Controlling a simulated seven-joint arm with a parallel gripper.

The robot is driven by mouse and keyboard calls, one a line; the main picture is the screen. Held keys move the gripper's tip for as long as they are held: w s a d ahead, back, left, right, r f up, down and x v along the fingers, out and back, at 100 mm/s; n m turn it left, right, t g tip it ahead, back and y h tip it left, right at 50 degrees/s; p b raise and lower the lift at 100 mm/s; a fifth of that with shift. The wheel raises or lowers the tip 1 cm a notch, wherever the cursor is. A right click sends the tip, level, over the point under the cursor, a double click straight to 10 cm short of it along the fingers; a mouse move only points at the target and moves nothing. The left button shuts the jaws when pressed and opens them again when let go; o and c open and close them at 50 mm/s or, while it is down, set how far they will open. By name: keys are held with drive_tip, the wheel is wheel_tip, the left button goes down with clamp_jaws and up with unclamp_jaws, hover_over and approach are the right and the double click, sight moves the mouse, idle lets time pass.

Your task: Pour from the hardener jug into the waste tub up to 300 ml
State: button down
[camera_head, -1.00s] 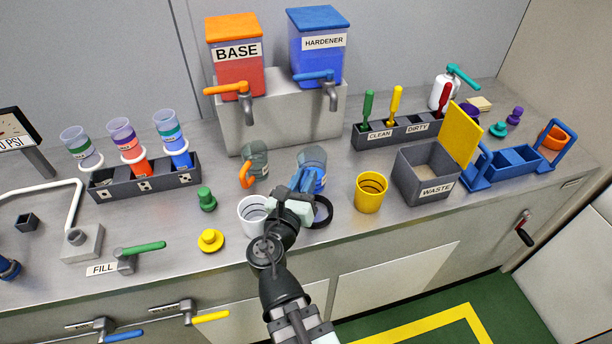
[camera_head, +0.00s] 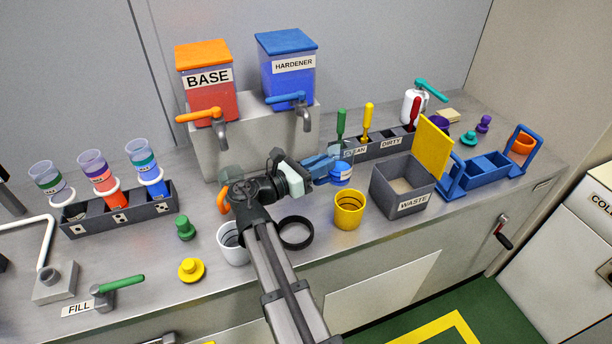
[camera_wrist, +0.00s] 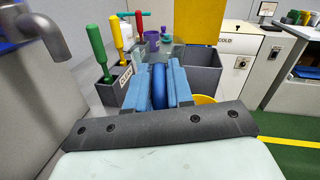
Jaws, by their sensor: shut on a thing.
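My gripper (camera_head: 322,166) is shut on the blue handle (camera_wrist: 159,86) of the hardener jug (camera_head: 341,174), a clear jug with blue in its lower part. The jug looks about upright, in front of the CLEAN/DIRTY rack and left of the grey box labelled WASTE (camera_head: 408,205). In the wrist view the fingers hide most of the jug. The WASTE box has its yellow lid (camera_head: 431,150) raised. A yellow tub (camera_head: 348,210) with dark lines inside stands just left of that box, nearer the front. I cannot tell which of these is the waste tub.
A white tub (camera_head: 231,248) and a black ring (camera_head: 296,233) lie near my arm. Tools stand upright in the rack (camera_head: 385,146) behind the jug. The hardener dispenser (camera_head: 288,75) and its tap are at the back. A blue carrier (camera_head: 487,170) stands right of the WASTE box.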

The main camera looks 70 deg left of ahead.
sight(352, 152)
drive_tip(key=w+m+h, duration=0.1)
drive_tip(key=h, duration=0.1)
drive_tip(key=w+a+m+h, duration=0.1)
drive_tip(key=m+h, duration=0.1)
drive_tip(key=h, duration=0.1)
drive_tip(key=w+a+r+m+h, duration=0.1)
drive_tip(key=h, duration=0.1)
drive_tip(key=shift+w+m+h, duration=0.15)
drive_tip(key=shift+m+h, duration=0.15)
drive_tip(key=shift+m, duration=0.1)
drive_tip(key=shift+w+r+m+g+h, duration=0.15)
drive_tip(key=shift+m+g+h, duration=0.1)
drive_tip(key=shift+m+h, duration=0.25)
drive_tip(key=shift+w+r+m+g+h, duration=0.15)
drive_tip(key=shift+m+g+h, duration=0.15)
drive_tip(key=shift+h, duration=0.3)
drive_tip(key=shift+w+d+r+g, duration=0.1)
drive_tip(key=shift+w+d+g, duration=0.2)
drive_tip(key=shift+w+g, duration=0.4)
drive_tip(key=shift+s, duration=0.1)
